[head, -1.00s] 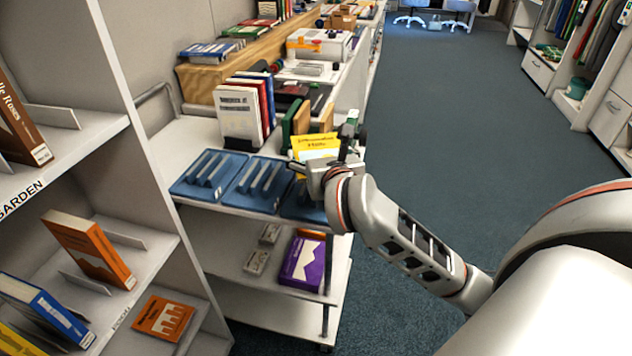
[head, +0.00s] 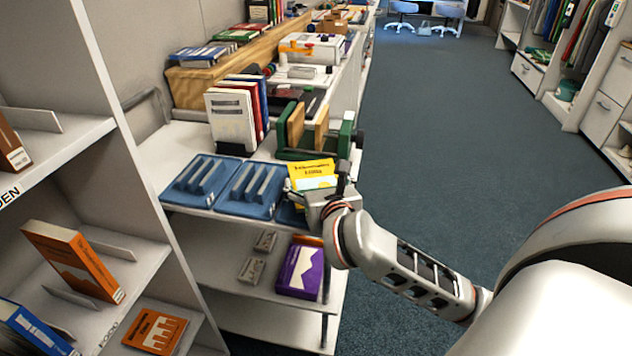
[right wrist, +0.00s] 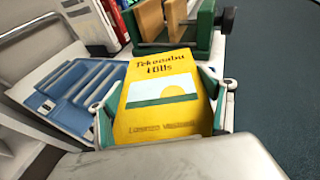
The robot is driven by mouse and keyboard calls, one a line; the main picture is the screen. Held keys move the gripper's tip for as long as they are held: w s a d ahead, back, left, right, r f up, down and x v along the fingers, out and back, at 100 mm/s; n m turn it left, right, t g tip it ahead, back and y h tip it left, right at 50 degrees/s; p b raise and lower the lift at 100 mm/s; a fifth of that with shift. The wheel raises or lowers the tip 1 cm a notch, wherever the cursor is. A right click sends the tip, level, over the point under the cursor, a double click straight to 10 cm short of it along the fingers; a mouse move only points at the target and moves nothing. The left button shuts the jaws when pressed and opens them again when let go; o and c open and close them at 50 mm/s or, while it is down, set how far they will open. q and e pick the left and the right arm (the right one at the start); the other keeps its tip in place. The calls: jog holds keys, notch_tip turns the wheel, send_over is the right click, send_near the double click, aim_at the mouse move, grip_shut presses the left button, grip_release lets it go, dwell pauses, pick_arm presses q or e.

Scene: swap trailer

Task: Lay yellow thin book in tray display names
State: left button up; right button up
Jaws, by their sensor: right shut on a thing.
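My right gripper (head: 318,184) is shut on the yellow thin book (head: 313,171), above the right end of the cart top. In the right wrist view the book (right wrist: 160,95) lies between the two fingers, its cover with the title and a green hill picture facing the camera. Three blue trays lie in a row on the cart: a left tray (head: 182,200), a middle tray (head: 238,210) and a right tray (head: 287,213) mostly hidden under the book and gripper. Whether the book touches the right tray cannot be told. My left gripper is not in view.
A green press with wooden blocks (head: 318,140) stands just behind the book. Upright books (head: 232,120) stand behind the trays. A purple book (head: 300,268) lies on the cart's lower shelf. A bookshelf (head: 110,130) is at the left; the floor at the right is clear.

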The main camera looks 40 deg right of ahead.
jog(key=o, duration=1.6)
jog(key=shift+c, duration=0.2)
